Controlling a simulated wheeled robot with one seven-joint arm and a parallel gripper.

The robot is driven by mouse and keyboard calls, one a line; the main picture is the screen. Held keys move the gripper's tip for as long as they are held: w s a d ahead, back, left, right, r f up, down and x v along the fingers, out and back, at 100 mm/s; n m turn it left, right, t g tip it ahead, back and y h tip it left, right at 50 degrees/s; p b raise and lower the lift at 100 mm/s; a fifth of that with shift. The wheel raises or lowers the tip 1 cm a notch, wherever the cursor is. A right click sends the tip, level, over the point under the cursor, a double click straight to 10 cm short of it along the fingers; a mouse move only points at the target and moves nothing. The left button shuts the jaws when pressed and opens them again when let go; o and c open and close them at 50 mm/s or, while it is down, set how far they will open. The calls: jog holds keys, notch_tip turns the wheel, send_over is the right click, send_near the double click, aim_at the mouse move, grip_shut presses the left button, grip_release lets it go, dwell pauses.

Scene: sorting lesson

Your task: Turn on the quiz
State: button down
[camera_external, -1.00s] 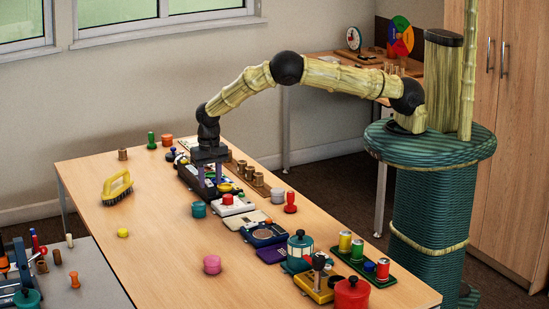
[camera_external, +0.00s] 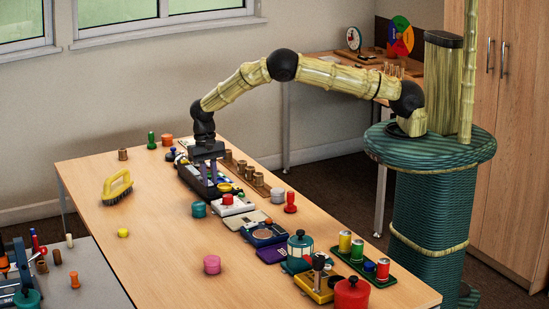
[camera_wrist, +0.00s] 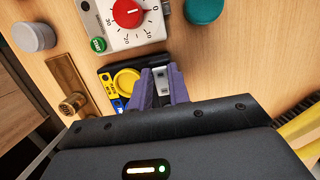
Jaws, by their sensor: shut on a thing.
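The quiz looks to be the dark box (camera_wrist: 106,73) with a large yellow round button (camera_wrist: 126,80) and smaller blue and yellow parts at its side. In the external view, the dark box (camera_external: 187,178) lies at the far part of the table, with its yellow button (camera_external: 224,187) at its near end. My gripper (camera_wrist: 161,75) points down over this box, its purple fingers close together around a small grey piece (camera_wrist: 161,82). The fingers hide most of that piece and part of the box. My gripper (camera_external: 209,182) is low at the box in the external view.
A white timer with a red dial (camera_wrist: 128,12) and a green button stands close by. A teal knob (camera_wrist: 204,10), a grey knob (camera_wrist: 34,37) and a wooden board with brass weights (camera_wrist: 72,102) are near.

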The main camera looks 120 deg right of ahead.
jog(key=shift+d+y, duration=0.2)
jog(key=shift+y, duration=0.4)
jog(key=c, duration=1.3)
grip_release()
jog(key=shift+r, duration=0.2)
jog(key=b+v, duration=0.1)
jog(key=v, duration=1.6)
